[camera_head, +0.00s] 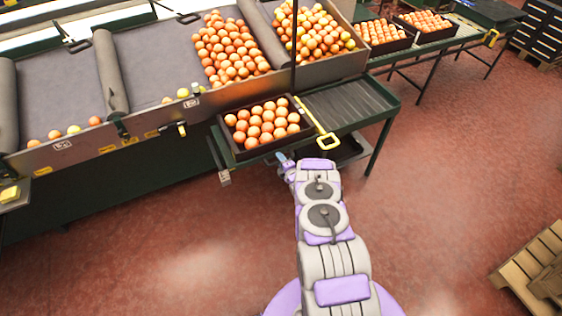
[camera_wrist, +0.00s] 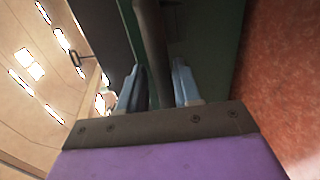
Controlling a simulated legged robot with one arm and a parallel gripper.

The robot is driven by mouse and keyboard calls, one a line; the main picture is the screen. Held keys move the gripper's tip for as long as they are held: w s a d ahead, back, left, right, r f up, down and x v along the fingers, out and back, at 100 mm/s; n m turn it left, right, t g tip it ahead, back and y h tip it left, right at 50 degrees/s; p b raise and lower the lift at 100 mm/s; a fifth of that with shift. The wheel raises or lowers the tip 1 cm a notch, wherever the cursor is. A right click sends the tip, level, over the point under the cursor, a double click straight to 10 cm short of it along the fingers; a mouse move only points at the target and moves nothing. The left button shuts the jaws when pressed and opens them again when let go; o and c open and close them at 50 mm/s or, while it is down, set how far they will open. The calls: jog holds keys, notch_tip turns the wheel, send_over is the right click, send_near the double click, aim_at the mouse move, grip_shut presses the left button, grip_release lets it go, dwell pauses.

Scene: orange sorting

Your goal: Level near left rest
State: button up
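A dark crate (camera_head: 262,151) filled with oranges sits on the green-framed roller stand in front of the sorting bins in the head view. My gripper (camera_head: 281,157) is at the near side of this crate, close to the stand's front edge. In the wrist view my gripper's two blue-grey fingers (camera_wrist: 158,86) stand apart. A dark round bar (camera_wrist: 151,40) shows in the gap between them, but I cannot tell whether it touches either finger. I cannot make out which part is the near left rest.
A yellow handle (camera_head: 328,142) stands right of the crate, next to bare rollers (camera_head: 345,103). Sloped bins hold oranges (camera_head: 228,50) behind. More filled crates (camera_head: 385,46) stand at the back right. A wooden pallet (camera_head: 535,265) lies at lower right. The red floor between is clear.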

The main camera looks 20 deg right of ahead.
jog(key=shift+o, duration=0.6)
jog(key=shift+f, duration=0.1)
jog(key=shift+s, duration=0.1)
jog(key=p+v, duration=0.5)
jog(key=v, duration=1.2)
jog(key=shift+s, duration=0.1)
